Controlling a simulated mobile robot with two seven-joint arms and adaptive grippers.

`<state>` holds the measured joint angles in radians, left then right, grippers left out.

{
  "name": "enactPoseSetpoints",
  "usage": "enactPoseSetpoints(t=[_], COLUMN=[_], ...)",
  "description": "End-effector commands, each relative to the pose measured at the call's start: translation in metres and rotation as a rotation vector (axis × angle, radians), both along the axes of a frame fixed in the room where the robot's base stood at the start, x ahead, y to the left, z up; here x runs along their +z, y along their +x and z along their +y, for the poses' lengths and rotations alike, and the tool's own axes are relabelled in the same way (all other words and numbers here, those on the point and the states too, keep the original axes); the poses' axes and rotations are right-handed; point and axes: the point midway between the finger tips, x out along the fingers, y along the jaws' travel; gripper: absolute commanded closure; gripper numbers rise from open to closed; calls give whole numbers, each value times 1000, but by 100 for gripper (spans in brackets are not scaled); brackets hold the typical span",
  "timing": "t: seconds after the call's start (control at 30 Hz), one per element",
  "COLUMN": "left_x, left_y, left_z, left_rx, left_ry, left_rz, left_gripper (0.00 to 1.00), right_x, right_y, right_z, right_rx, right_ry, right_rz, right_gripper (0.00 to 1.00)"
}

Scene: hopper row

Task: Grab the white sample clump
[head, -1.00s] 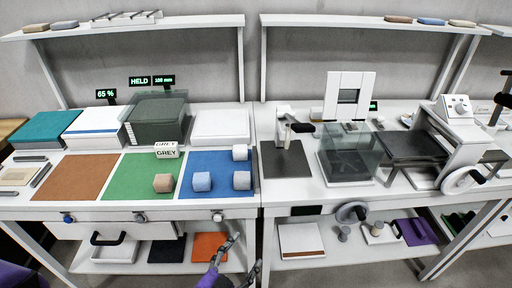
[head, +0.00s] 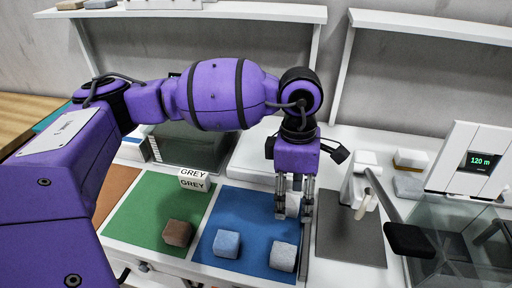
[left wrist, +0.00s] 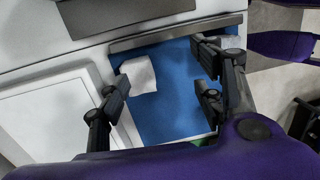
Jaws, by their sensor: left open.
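The white sample clump (head: 293,205) sits at the back of the blue mat (head: 255,213), partly hidden by my fingers in the head view. My left gripper (head: 294,208) points down over it, open, with fingers on either side. In the left wrist view the white clump (left wrist: 139,75) lies between the spread fingers (left wrist: 160,78), close to the left one; I cannot tell if they touch. A pale blue clump (head: 227,243) and a light grey clump (head: 284,256) lie nearer the mat's front edge. My right gripper is not in view.
A dark pad with a levered device (head: 360,185) stands right of the blue mat. A clear box (head: 450,245) is further right.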

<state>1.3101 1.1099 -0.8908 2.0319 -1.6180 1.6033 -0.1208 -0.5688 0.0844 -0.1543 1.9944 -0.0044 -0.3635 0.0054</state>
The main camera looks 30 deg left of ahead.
Motion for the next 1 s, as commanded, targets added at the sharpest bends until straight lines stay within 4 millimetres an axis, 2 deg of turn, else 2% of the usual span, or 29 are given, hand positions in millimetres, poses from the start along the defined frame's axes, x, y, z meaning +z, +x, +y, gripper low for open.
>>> enactPoseSetpoints(t=[0.1, 0.2, 0.47, 0.7, 0.8, 1.0], left_x=[13, 10, -19, -54, -61, -62], left_y=[17, 20, 20, 20, 20, 21], left_z=[23, 28, 24, 20, 20, 19], left_rx=[-3, -3, -3, -1, -1, 0], left_ry=[91, 114, 112, 113, 111, 110], left_rz=[-64, -76, -73, -73, -74, -74], left_gripper=[39, 39, 39, 39, 39, 39], right_x=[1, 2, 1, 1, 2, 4], right_y=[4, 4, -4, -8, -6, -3], right_z=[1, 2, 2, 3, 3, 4], right_rx=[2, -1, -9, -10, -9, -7], right_ry=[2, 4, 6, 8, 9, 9], right_rz=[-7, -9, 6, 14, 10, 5], right_gripper=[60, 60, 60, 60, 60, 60])
